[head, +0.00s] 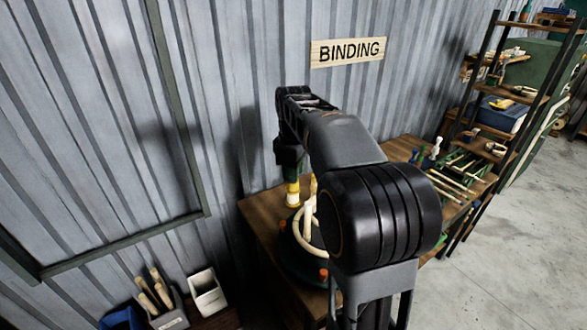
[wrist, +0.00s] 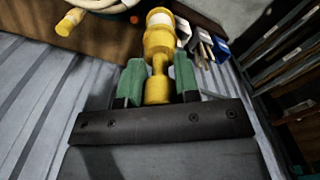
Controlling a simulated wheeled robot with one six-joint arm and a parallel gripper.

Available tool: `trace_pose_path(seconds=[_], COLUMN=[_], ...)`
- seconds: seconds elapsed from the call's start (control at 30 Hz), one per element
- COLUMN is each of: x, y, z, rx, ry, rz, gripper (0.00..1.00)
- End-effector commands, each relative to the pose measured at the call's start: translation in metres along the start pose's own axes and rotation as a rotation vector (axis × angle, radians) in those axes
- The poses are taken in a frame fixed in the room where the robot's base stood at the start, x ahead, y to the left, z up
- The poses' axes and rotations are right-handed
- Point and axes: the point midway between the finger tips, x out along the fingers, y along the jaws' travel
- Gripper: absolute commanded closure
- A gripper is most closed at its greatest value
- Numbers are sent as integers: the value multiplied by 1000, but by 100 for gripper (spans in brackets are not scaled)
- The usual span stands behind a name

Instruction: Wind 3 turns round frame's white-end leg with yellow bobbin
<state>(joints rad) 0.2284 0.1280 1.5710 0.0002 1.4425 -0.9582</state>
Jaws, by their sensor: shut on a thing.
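My gripper (wrist: 158,66) is shut on the yellow bobbin (wrist: 158,42), its green jaws on either side of the narrow part. A pale band circles the bobbin's far end. In the head view the bobbin (head: 292,194) hangs below my gripper (head: 289,172), just left of the rattan frame (head: 300,236). The pale curved frame stands over a dark round base and is partly hidden by my arm. In the wrist view part of the frame (wrist: 100,4) shows at the top left, with a yellow-orange end. I cannot tell the white-end leg for sure, nor any winding on it.
The wooden bench (head: 262,212) runs along the corrugated wall, under a BINDING sign (head: 348,51). A rack of rods (head: 455,185) lies at its right end, beside shelving (head: 500,95). Several bins, including a white one (head: 207,293), stand at lower left.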

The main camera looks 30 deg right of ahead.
Motion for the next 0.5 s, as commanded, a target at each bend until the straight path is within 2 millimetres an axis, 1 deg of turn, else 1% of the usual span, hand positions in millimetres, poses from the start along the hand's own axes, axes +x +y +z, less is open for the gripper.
trace_pose_path(seconds=[0.03,0.5], x=[12,66], y=[0,0], z=[0,1], rx=[1,3], ry=[0,-1], rz=[0,-1], gripper=[100,100])
